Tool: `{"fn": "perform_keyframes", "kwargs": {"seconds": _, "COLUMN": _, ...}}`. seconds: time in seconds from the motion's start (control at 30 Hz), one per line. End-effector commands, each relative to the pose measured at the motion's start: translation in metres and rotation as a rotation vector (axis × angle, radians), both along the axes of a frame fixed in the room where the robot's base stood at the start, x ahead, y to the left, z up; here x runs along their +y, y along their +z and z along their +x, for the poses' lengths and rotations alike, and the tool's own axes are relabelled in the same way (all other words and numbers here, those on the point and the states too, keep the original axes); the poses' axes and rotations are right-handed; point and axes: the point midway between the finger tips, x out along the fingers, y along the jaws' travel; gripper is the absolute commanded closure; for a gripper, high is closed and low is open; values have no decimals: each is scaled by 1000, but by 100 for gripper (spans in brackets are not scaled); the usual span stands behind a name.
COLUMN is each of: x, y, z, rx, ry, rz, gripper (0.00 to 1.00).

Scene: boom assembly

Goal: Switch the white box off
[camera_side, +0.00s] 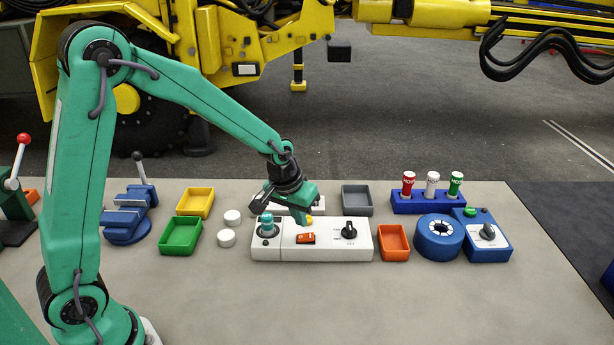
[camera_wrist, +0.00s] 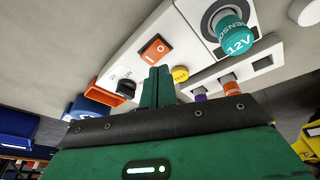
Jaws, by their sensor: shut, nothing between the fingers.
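The white box (camera_side: 327,251) lies flat on the bench near the middle of the side view. It carries an orange rocker switch (camera_side: 305,238), a black knob (camera_side: 349,229) and a round socket holding a teal plug (camera_side: 267,224). In the wrist view, the rocker switch (camera_wrist: 154,49) has white marks; which side is pressed I cannot tell. My gripper (camera_wrist: 157,73) is shut and empty, its fingertips just short of the rocker switch in that view. In the side view, my gripper hangs low over the back of the box. Contact with the box cannot be made out.
A yellow part (camera_wrist: 180,74) sits close beside my fingers. A purple plug (camera_wrist: 201,98) and an orange plug (camera_wrist: 230,86) stand behind the box. An orange tray (camera_side: 394,243) is right of the box. White discs (camera_side: 227,238) lie left. The bench front is clear.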

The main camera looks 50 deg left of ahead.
Motion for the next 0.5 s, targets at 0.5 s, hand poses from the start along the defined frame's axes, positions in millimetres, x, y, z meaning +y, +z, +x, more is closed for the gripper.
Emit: {"fn": "perform_keyframes", "kwargs": {"seconds": 0.5, "x": 0, "y": 30, "z": 0, "rx": -2, "ry": 0, "rz": 0, "gripper": 100}}
